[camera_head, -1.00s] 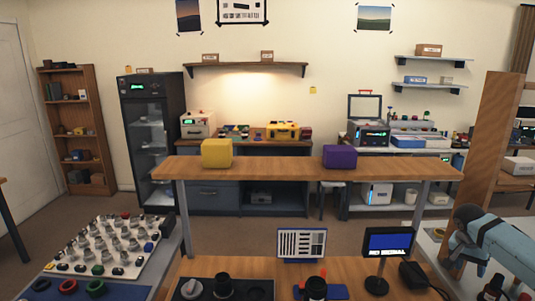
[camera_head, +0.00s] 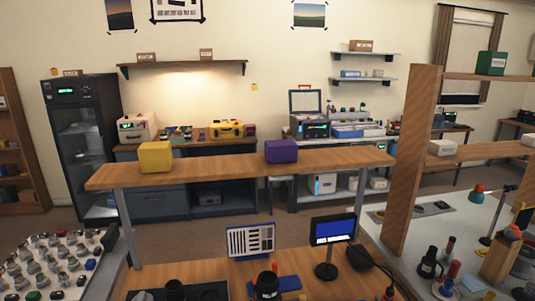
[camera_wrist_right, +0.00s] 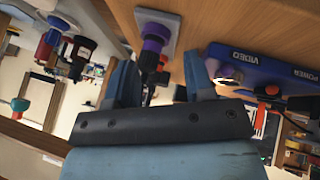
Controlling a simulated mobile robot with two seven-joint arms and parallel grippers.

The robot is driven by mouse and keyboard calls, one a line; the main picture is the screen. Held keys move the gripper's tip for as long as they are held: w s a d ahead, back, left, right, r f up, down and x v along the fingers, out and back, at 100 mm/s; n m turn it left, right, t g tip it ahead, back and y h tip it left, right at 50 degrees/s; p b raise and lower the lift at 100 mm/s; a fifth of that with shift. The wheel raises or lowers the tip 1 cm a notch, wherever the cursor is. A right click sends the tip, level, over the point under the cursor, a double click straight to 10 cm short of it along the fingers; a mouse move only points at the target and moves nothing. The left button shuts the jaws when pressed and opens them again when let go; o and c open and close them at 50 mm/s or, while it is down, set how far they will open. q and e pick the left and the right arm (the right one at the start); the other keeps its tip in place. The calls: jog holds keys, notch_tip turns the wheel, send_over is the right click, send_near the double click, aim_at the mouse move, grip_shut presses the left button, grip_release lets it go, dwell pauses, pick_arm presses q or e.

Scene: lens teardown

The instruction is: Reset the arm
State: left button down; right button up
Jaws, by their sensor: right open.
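My right gripper (camera_wrist_right: 160,78) shows in the right wrist view, its two blue-grey fingers apart with nothing held between them. Beyond the fingers stands a dark piece with purple bands (camera_wrist_right: 155,42) on a grey plate (camera_wrist_right: 172,20); I cannot tell how far off it is. A blue box marked VIDEO and POWER (camera_wrist_right: 262,65) lies beyond the right-hand finger. In the head view neither of my arms shows. My left gripper is in no view.
The wooden worktable (camera_head: 215,272) holds a small monitor (camera_head: 333,230), a striped chart (camera_head: 250,240) and a dark cylinder (camera_head: 267,284). Behind it a raised shelf (camera_head: 215,165) bears a yellow block (camera_head: 155,157) and a purple block (camera_head: 281,151). A wooden post (camera_head: 412,160) rises at right.

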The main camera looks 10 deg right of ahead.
jog(key=s+a+f+n+t+y, duration=0.1)
jog(key=s+a+n+t+y, duration=0.35)
jog(key=s+a+n, duration=0.8)
jog(key=s+a+m+y+p, duration=0.1)
jog(key=a+m, duration=0.4)
jog(key=a, duration=0.6)
jog(key=s+a+m+y+p, duration=0.1)
jog(key=s+a+m, duration=0.2)
jog(key=a+m, duration=0.3)
jog(key=a, duration=0.5)
jog(key=shift+s+a+r, duration=0.15)
jog(key=shift+s+a, duration=0.05)
jog(key=shift+s, duration=0.2)
jog(key=shift+m+t, duration=0.25)
